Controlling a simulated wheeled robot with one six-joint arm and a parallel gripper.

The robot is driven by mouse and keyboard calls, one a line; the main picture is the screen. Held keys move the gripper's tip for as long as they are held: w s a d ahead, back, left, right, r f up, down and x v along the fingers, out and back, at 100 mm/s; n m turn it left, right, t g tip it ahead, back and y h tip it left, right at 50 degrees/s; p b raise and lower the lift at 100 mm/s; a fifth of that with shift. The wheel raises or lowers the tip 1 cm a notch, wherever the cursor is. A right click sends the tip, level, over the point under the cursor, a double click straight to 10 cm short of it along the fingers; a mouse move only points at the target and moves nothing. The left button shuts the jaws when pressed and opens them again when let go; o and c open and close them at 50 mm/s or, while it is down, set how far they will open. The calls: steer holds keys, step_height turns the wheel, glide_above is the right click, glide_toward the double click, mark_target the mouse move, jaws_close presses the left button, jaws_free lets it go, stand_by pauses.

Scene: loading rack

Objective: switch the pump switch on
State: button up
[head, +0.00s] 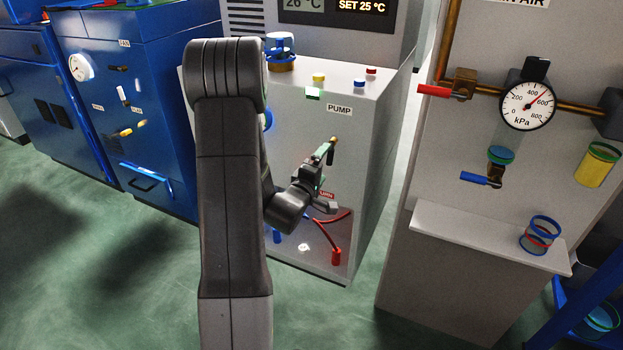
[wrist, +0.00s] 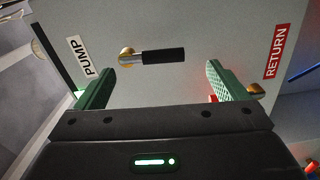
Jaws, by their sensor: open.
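The pump switch is a lever with a brass pivot and a black grip (wrist: 163,56), on the grey panel near the PUMP label (wrist: 88,57). In the head view the lever (head: 331,153) points down below the PUMP label (head: 339,109). My gripper (wrist: 160,72) has green fingers spread wide and nothing between them. In the wrist view the lever shows just ahead of the fingertips, across the gap between them. I cannot tell the exact distance. In the head view my gripper (head: 323,174) is at the panel front, partly hidden by my wrist.
A red RETURN label (wrist: 275,52) and a brass fitting lie beside the right finger. Red hose (head: 333,230) hangs below. A gauge panel (head: 527,105) stands to the right, across a gap.

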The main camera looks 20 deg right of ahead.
mark_target(328, 157)
steer(key=v, duration=0.7)
steer(key=shift+s+a, duration=0.25)
steer(key=x, duration=1.4)
steer(key=shift+a, duration=0.15)
